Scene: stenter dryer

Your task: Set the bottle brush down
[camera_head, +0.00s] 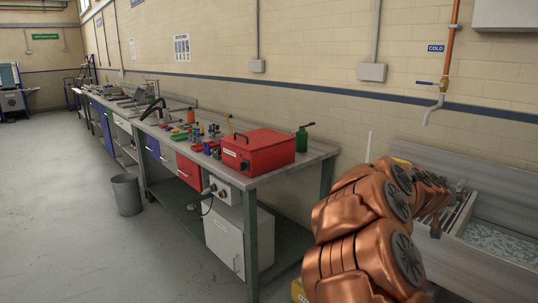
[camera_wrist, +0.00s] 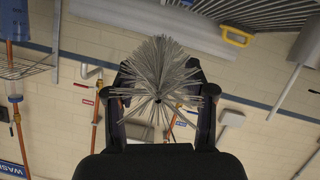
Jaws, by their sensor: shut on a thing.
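The bottle brush (camera_wrist: 160,72) shows in the wrist view as a fan of pale grey bristles pointing toward the camera. My gripper (camera_wrist: 162,98) is shut on it, with one dark finger on each side of the bristles. The brush's handle is hidden behind the bristles and the gripper. In the head view my copper-coloured arm reaches away to the right, over the near end of a grey sink unit (camera_head: 490,263). The brush cannot be made out clearly there, and the arm hides part of the space around the gripper.
The sink unit has a slatted part (camera_head: 458,212) and a basin with a rippled, pale surface (camera_head: 500,243). A tap (camera_head: 433,108) on a copper pipe is on the wall above. A workbench (camera_head: 262,180) at left carries a red toolbox (camera_head: 258,152) and a green oil can (camera_head: 302,140).

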